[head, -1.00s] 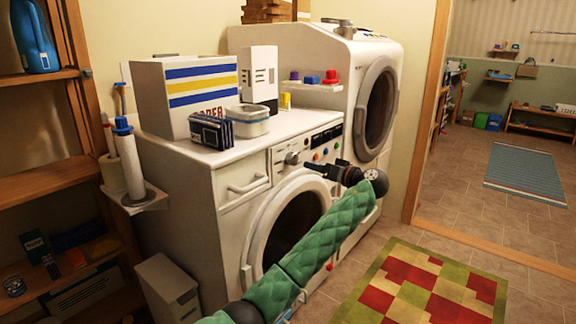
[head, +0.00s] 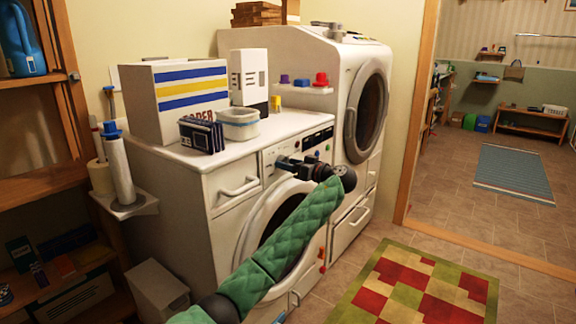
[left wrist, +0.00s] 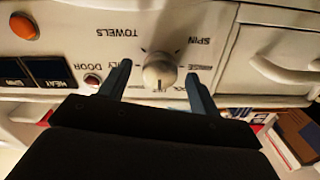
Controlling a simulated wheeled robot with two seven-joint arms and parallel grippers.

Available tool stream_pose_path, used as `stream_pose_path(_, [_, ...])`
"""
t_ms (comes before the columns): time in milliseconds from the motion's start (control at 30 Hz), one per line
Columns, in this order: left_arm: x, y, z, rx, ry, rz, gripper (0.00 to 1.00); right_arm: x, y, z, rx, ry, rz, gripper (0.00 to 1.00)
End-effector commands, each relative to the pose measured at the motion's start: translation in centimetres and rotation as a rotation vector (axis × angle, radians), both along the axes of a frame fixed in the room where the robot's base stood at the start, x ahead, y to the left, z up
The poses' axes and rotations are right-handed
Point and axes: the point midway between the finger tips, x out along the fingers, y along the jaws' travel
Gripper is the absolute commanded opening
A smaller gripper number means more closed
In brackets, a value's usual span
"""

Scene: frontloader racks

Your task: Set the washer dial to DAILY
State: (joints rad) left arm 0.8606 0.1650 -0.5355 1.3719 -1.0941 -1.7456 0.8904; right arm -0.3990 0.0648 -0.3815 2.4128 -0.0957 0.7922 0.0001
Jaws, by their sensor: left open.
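The washer dial (left wrist: 160,71) is a small round pale knob on the white washer's front panel. In the left wrist view the panel appears upside down, with TOWELS, SPIN and DOOR readable around the dial. A label ending in ILY is partly hidden by one finger. A small dark mark shows at the knob's lower edge in that view. My left gripper (left wrist: 158,74) is open, its two fingers on either side of the dial; I cannot tell whether they touch it. In the head view the left gripper (head: 284,163) covers the dial. My right gripper is not in view.
The washer (head: 170,215) carries a striped box (head: 178,100), a dark pack (head: 201,135) and a lidded tub (head: 239,124) on top. A drawer handle (head: 240,186) is left of the dial. A dryer (head: 340,75) stands right. A checked rug (head: 420,285) lies on the floor.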

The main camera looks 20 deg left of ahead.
Motion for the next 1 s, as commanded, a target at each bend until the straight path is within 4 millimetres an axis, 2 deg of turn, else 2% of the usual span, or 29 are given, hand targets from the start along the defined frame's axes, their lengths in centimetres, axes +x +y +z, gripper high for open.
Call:
stream_pose_path(133, [0.3,0.8,-0.1,-0.001,0.001,-0.001,0.63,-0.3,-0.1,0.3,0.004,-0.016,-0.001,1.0])
stream_pose_path(400, [0.3,0.9,-0.1,-0.001,0.001,-0.001,0.63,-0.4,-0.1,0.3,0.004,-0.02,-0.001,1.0])
stream_pose_path(433, [0.3,0.9,-0.1,-0.001,0.001,-0.001,0.61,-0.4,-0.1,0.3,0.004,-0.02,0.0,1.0])
stream_pose_path(600, [0.3,0.9,-0.1,-0.001,0.001,-0.001,0.28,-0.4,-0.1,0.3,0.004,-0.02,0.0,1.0])
stream_pose_path(667, [0.3,0.9,0.0,-0.001,0.001,-0.001,0.19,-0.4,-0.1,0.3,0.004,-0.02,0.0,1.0])
stream_pose_path(900, [0.3,0.9,0.0,0.002,0.008,-0.001,0.19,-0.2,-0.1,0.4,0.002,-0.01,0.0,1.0])
stream_pose_path(1000, [0.3,0.9,0.0,0.006,0.02,-0.001,0.19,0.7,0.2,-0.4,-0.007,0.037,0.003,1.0])
